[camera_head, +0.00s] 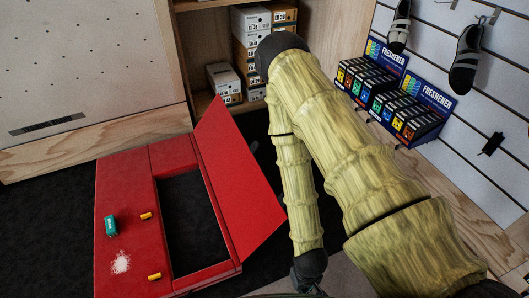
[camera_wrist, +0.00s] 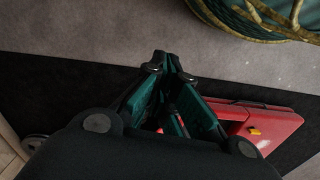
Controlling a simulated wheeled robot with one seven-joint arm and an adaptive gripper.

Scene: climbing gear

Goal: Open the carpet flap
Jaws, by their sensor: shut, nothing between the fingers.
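A red pad (camera_head: 120,208) lies on the dark floor, left of centre in the head view. Its red flap (camera_head: 238,178) is swung up along the right side and leans outward, so the black rectangular opening (camera_head: 195,225) shows. My gripper (camera_head: 308,286) is at the bottom edge of the head view, right of the pad and apart from the flap. In the wrist view its fingertips (camera_wrist: 170,64) are together with nothing between them. The red pad (camera_wrist: 262,122) shows there behind and right of the fingers, partly hidden by them.
A teal item (camera_head: 111,226) and two yellow pieces (camera_head: 146,216) sit on the pad near white powder (camera_head: 121,262). Shelves with shoe boxes (camera_head: 252,50) stand behind. Freshener displays (camera_head: 408,108) are at right. A coiled rope-like object (camera_wrist: 270,15) is at the wrist view's upper right.

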